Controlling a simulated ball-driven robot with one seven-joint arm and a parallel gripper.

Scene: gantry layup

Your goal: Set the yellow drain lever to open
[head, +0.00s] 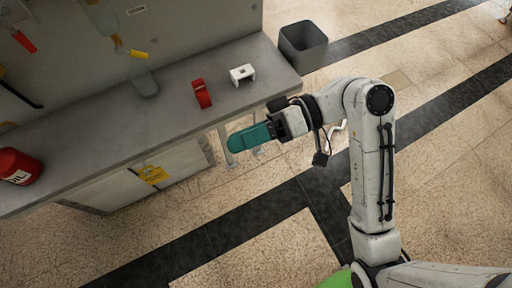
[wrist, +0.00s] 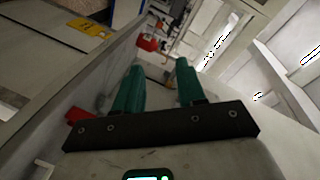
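A lever with a yellow handle (head: 137,54) is on the grey back panel above the workbench, at the upper left of the head view. Its handle points right and slightly down from its mount. I cannot make out a clear lever in the wrist view. My gripper (head: 240,139) is in front of the bench's front edge, well to the right of the lever and apart from it. In the wrist view its two teal fingers (wrist: 158,78) stand apart with nothing between them, so it is open and empty.
A red-handled lever (head: 25,42) is farther left on the panel. On the bench (head: 110,125) are a red canister (head: 18,167), a red object (head: 202,94) and a white block (head: 242,74). A yellow tag (head: 153,174) hangs below. A dark bin (head: 303,46) stands behind. Floor in front is clear.

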